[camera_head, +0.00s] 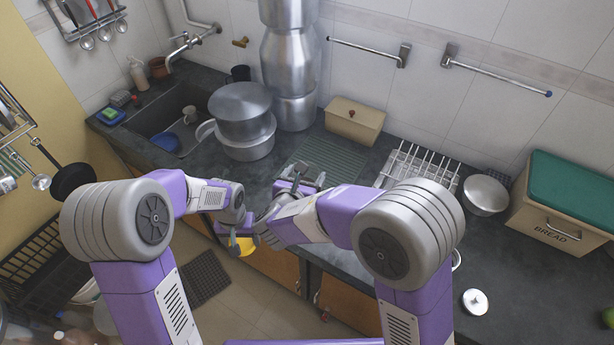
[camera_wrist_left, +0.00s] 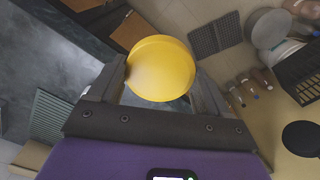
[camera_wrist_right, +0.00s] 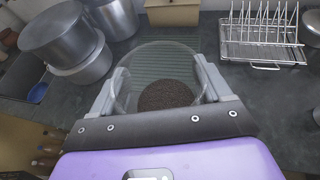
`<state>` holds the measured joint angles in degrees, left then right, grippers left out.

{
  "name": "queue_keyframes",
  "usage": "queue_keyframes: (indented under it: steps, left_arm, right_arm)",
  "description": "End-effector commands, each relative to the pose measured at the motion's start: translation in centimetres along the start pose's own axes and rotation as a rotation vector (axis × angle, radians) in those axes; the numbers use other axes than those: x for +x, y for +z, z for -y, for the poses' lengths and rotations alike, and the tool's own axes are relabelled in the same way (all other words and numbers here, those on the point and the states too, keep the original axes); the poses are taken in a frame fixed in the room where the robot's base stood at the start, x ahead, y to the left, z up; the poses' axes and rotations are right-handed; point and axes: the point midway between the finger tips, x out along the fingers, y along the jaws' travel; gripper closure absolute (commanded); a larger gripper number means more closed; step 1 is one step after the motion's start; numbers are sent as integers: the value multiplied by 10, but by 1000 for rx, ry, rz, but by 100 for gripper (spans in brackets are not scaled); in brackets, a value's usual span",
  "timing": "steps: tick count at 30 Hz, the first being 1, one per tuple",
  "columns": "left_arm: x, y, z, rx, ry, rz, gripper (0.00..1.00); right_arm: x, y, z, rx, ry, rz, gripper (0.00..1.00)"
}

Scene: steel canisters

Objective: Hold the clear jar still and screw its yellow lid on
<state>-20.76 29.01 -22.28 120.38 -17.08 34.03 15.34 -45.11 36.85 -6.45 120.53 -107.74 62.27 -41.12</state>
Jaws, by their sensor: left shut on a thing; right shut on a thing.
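The yellow lid (camera_wrist_left: 160,68) is a round disc between the fingers of my left gripper (camera_wrist_left: 160,88), which is shut on it. In the head view the lid (camera_head: 244,246) shows below my left gripper (camera_head: 238,232), out in front of the counter edge. The clear jar (camera_wrist_right: 150,58) is see-through, with dark grainy contents low inside. It sits between the fingers of my right gripper (camera_wrist_right: 160,82), which is shut on it. In the head view my right gripper (camera_head: 303,178) is near the green ribbed mat; the jar is hard to make out there. Lid and jar are apart.
Behind are a ribbed green mat (camera_head: 330,158), a tan box (camera_head: 355,120) and a wire rack (camera_head: 415,167). Large steel pots (camera_head: 240,110) stand left, by the sink (camera_head: 165,118). A bread box (camera_head: 560,210) and steel bowl (camera_head: 485,195) are right. A small white-grey lid (camera_head: 475,301) lies near right.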

Motion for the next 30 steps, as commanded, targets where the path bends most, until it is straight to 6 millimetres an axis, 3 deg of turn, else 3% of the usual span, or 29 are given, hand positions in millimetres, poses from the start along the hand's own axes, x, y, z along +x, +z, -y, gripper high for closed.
queue_keyframes:
  steps: [4,8,17,23,30]
  left_arm:
    - [-7,-11,0,0,0,-3,50]
    - [-26,-36,-3,2,1,-7,50]
    - [-110,-102,-27,20,2,-8,50]
    - [-178,-123,-57,58,3,-8,50]
    - [-238,-112,-123,221,3,-3,50]
  right_arm:
    - [0,0,0,0,0,1,77]
    - [0,0,0,1,0,1,77]
    - [0,0,0,1,0,1,77]
    - [0,0,0,1,0,1,77]
    - [0,0,0,1,0,1,77]
